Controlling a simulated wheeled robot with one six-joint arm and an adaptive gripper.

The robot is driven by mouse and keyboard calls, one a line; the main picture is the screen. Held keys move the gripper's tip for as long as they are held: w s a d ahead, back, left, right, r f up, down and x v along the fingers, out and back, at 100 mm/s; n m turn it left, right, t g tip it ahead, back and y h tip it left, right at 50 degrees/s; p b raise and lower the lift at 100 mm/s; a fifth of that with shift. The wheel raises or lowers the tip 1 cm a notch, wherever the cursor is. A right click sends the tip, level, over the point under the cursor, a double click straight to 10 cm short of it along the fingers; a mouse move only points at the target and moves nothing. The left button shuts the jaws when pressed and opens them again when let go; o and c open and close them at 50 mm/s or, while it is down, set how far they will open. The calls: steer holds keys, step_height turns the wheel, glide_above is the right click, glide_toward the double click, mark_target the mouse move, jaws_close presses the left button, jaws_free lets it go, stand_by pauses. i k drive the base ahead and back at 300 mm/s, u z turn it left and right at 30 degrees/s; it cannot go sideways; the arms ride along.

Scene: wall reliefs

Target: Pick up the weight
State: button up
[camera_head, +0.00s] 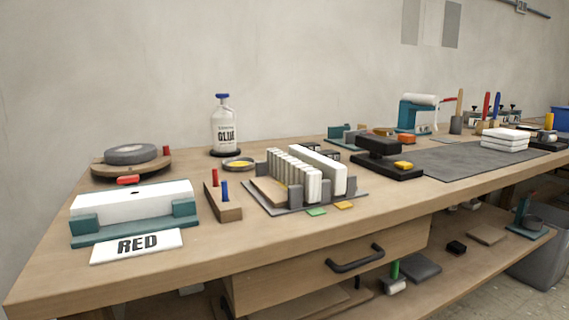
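No object is labelled as the weight, and I cannot tell for sure which one it is. A thick grey disc (130,153) lies flat on a round wooden board (104,168) at the back left of the workbench. My gripper is not in view.
A drawer handle (355,259) sticks out in front.

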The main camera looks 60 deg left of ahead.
mark_target(333, 155)
steer(key=k, duration=0.75)
steer(key=u, duration=1.8)
steer(key=i, duration=0.1)
steer(key=z, duration=0.05)
